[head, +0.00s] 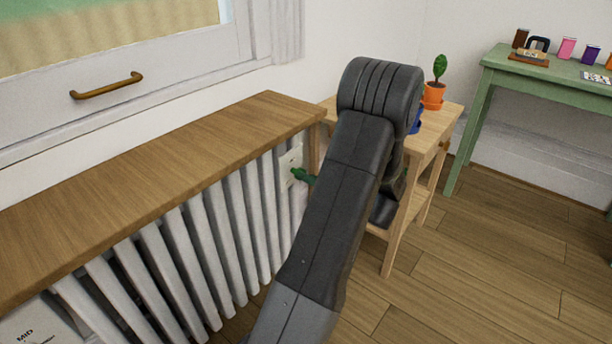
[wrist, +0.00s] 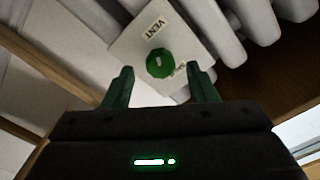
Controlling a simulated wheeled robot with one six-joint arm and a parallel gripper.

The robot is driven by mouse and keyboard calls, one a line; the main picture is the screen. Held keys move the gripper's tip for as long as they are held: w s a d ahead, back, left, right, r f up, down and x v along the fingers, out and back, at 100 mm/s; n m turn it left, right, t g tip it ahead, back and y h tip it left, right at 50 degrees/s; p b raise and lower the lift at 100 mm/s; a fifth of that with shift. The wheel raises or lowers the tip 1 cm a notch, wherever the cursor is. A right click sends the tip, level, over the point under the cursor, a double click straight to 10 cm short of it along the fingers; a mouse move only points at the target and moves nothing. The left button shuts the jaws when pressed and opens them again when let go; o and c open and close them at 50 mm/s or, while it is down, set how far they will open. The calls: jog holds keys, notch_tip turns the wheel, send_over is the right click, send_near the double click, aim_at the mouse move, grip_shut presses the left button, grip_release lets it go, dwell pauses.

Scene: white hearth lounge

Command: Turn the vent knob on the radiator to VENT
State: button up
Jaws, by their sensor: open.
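The green round vent knob (wrist: 160,63) sits on a white plate (wrist: 125,48) in the wrist view. A small pale mark shows on its face; I cannot tell which label it points to. The VENT label (wrist: 156,29) is above the knob, and a second label below right is partly covered. My gripper (wrist: 160,74) is open, its dark green fingers apart on either side of the knob's lower part; contact cannot be told. In the head view the plate (head: 290,160) is at the far end of the white radiator (head: 205,245), partly behind my arm.
A wooden shelf (head: 150,180) runs over the radiator. Another plate marked MID (head: 30,328) is at the lower left. A green table (head: 500,68) stands at the back right. The floor at right is clear.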

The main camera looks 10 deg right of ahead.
jog(key=p+v, duration=0.2)
jog(key=v, duration=0.9)
jog(key=shift+s+d, duration=0.2)
jog(key=b+x, duration=0.3)
jog(key=x, duration=1.1)
